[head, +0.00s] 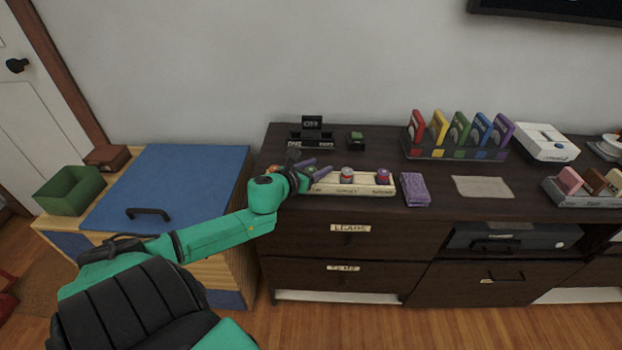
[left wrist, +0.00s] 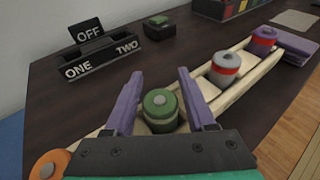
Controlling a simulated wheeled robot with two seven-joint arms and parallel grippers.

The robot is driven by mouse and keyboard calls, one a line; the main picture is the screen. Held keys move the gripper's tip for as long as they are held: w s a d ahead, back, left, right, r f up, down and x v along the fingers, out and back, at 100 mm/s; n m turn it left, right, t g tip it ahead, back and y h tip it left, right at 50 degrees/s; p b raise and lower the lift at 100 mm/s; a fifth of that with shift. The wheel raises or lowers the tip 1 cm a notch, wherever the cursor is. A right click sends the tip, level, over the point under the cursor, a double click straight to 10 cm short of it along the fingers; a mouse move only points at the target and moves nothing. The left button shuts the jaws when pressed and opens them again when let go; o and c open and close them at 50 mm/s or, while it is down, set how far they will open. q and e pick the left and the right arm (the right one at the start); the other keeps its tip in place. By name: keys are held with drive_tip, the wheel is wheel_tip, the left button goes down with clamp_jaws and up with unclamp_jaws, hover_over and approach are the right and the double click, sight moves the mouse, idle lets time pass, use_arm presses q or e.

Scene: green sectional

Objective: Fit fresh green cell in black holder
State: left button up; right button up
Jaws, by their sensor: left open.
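My left gripper (head: 314,168) is open over the left part of a pale wooden rack on the dark cabinet top. In the left wrist view its two purple fingers (left wrist: 159,80) appear on either side of a green cell (left wrist: 160,108), with gaps at both sides. The green cell stands upright in the rack (left wrist: 217,97). The black holder (head: 311,143) stands behind the rack. The left wrist view shows this holder (left wrist: 98,65) with labels ONE and TWO and a raised OFF flag; its slots look empty. My right gripper is not in view.
The rack also holds a red-grey cell (left wrist: 225,68), a purple cell (left wrist: 263,40) and an orange one (left wrist: 48,165). A small black box with a green top (head: 356,138) sits right of the holder. A purple cloth (head: 414,189) lies right of the rack.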

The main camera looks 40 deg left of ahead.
use_arm(q)
clamp_jaws()
drive_tip(key=shift+r, duration=0.1)
